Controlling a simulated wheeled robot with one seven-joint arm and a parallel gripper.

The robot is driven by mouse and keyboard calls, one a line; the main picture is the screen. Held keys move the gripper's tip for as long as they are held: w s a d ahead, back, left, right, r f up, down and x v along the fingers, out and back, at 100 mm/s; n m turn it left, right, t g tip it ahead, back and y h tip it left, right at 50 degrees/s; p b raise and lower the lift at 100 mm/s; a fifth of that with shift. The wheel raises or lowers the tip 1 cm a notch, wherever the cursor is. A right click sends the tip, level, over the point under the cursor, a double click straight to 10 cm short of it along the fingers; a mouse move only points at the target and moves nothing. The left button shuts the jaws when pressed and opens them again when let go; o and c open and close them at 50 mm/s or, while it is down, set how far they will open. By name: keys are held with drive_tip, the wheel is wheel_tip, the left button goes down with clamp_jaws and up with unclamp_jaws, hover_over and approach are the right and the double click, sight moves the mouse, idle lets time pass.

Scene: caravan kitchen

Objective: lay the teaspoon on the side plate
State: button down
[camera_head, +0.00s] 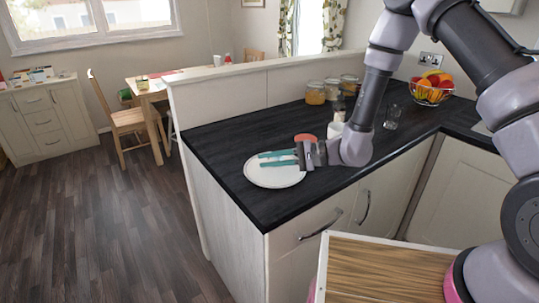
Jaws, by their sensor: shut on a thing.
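The white side plate (272,182) lies on the dark worktop near its left front corner. My gripper (261,160) has teal fingers that reach left over the back part of the plate, close above it. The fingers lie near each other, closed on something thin. The teaspoon is too small to make out clearly at this size; what shows fits it being between the fingers. I cannot tell whether it touches the plate.
An orange-red round thing (305,137) is just behind my gripper. Several jars (315,93) stand along the back. A clear glass (393,117) and a wire fruit bowl (432,93) are to the right. A low partition (235,95) borders the worktop.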

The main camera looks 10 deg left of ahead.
drive_tip(key=shift+f, duration=0.2)
drive_tip(key=c, duration=0.8)
unclamp_jaws()
drive_tip(key=v, duration=1)
drive_tip(key=shift+w+d+r, duration=0.1)
drive_tip(key=shift+d, duration=0.3)
